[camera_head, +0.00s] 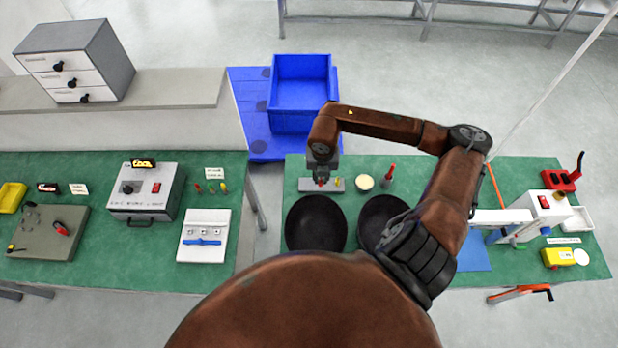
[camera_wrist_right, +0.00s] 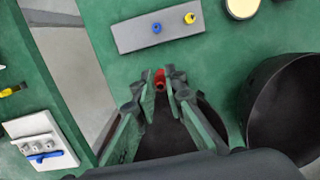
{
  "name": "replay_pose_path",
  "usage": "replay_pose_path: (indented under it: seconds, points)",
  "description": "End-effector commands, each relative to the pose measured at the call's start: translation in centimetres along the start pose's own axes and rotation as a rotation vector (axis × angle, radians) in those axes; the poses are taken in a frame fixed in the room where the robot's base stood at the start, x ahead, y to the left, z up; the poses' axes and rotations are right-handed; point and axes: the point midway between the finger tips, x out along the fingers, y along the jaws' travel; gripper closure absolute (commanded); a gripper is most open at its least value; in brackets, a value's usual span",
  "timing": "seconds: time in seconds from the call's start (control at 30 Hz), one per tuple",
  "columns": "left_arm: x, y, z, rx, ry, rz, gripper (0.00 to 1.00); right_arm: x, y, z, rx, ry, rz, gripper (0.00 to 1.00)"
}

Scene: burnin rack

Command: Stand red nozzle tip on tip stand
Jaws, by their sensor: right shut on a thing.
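My right gripper (camera_head: 320,180) is shut on the red nozzle tip; in the right wrist view (camera_wrist_right: 160,88) its fingers hold the red nozzle tip (camera_wrist_right: 160,76) between their ends. The tip stand, a flat grey bar (camera_wrist_right: 130,36), lies on the green table just beyond the fingertips. It also shows in the head view (camera_head: 335,186), partly hidden by the gripper. A blue tip (camera_wrist_right: 156,28) and a yellow tip (camera_wrist_right: 189,18) stand on it. The red tip appears off the bar's near edge in the wrist view; its height is unclear. My left gripper is not in view.
Two black bowls (camera_head: 315,224) sit in front of the stand. A round cream-topped container (camera_head: 364,182) and a red-handled item (camera_head: 388,177) are to its right. A blue crate (camera_head: 303,80) stands behind. A gap separates the left table (camera_head: 90,258).

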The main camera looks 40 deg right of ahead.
Motion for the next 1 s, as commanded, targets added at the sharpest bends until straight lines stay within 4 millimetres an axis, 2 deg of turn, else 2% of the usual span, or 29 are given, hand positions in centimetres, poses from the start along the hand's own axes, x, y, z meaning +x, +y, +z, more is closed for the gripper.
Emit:
replay_pose_path:
  seconds: [0.13,0.3,0.4,0.67,0.9,1.0]
  points:
    - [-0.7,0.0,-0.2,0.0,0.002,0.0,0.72,1.7,2.5,2.5,0.002,0.002,0.003,0.99]
    - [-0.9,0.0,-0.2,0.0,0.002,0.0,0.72,5.2,4.0,4.0,0.001,0.003,0.001,0.99]
    - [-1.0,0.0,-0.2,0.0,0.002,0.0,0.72,6.5,4.6,4.6,-0.001,0.002,0.0,0.99]
    - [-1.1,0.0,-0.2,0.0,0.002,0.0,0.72,8.1,5.3,5.4,-0.003,0.001,0.0,0.99]
    - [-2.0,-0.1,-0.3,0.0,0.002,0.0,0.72,10.9,5.3,5.1,-0.002,0.001,0.0,0.99]
    - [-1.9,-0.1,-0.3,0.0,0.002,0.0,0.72,11.1,5.3,5.1,-0.003,-0.001,0.0,0.99]
